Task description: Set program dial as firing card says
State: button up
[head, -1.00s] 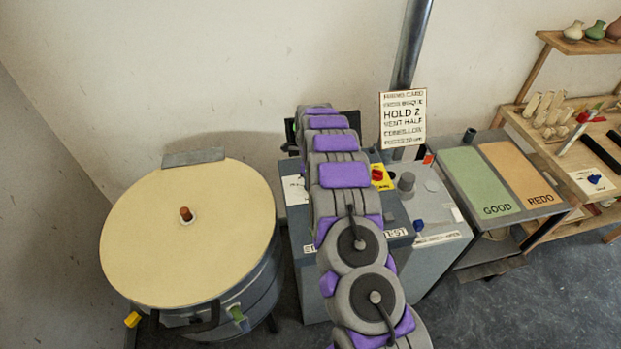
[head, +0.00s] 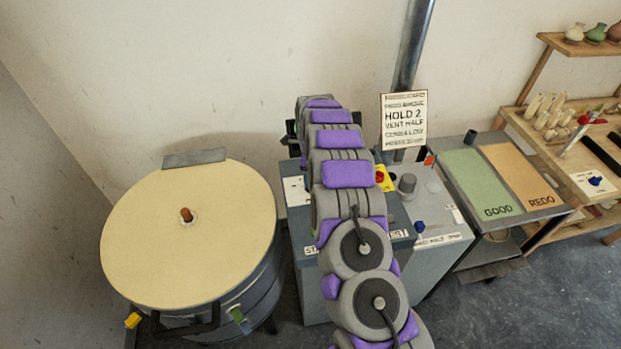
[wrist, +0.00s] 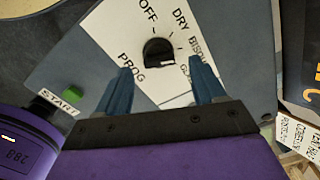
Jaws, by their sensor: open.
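The program dial (wrist: 159,52) is a black knob on a white plate marked PROG, OFF, DRY, a partly covered word starting BISQ, and another mostly hidden word. My gripper (wrist: 160,82) is open in the wrist view, with its blue fingers on either side below the dial and apart from it. In the head view my arm hides the dial and most of the control box (head: 312,295).
A green START button (wrist: 73,94) sits left of the dial. The round kiln (head: 150,235) with a cream lid stands left of the box. A red knob on a yellow plate (head: 381,177) is to its right. The GOOD and REDO table (head: 505,232) stands farther right.

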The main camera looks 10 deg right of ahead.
notch_tip(320, 180, up, 14)
dwell(0.3)
dwell(0.4)
jog(key=s+a+r+n+b, duration=0.1)
jog(key=s+r+n+b, duration=0.2)
jog(key=s, duration=0.5)
jog(key=s+a+r+n, duration=0.1)
jog(key=s+r+n, duration=0.2)
jog(key=s+n, duration=0.35)
jog(key=s+a+r+n+b, duration=0.1)
jog(key=s+r+n+b, duration=0.15)
jog(key=s, duration=0.65)
jog(key=s+d+f+n+b, duration=0.1)
jog(key=s+f+n, duration=0.1)
jog(key=s, duration=0.7)
jog(key=s+d+f+n+g+b, duration=0.1)
jog(key=s+n, duration=0.4)
jog(key=s, duration=0.5)
jog(key=s+f+n+b, duration=0.2)
jog(key=s+f+n, duration=0.1)
jog(key=s, duration=0.7)
jog(key=shift+s+d+f+n+g, duration=0.25)
jog(key=shift+d+f+n+g, duration=0.05)
jog(key=shift+d+f+g, duration=0.15)
